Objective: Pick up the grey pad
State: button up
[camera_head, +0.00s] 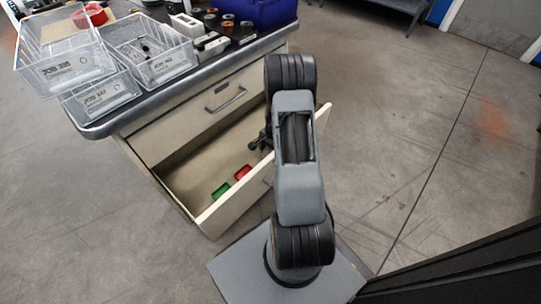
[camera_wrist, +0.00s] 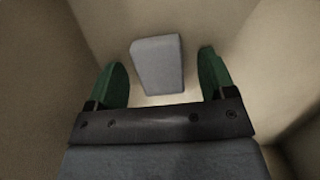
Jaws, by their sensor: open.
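The grey pad (camera_wrist: 157,66) is a pale block with rounded corners. In the wrist view it lies on the beige floor of a drawer-like space, between and slightly ahead of my two green fingertips. My gripper (camera_wrist: 162,78) is open, with one finger on each side of the pad. Gaps show between the fingers and the pad. In the head view my arm reaches over the open drawer (camera_head: 218,207); the pad and fingertips are hidden behind my arm there.
A green piece (camera_head: 221,191) and a red piece (camera_head: 243,172) lie in the drawer. Drawer walls rise close around my gripper. The bench top (camera_head: 190,82) above carries clear bins (camera_head: 165,62), small dark cylinders and a blue box (camera_head: 268,12).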

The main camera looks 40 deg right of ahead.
jog(key=c, duration=1)
jog(key=shift+r+p, duration=2.15)
jog(key=shift+r, duration=2.85)
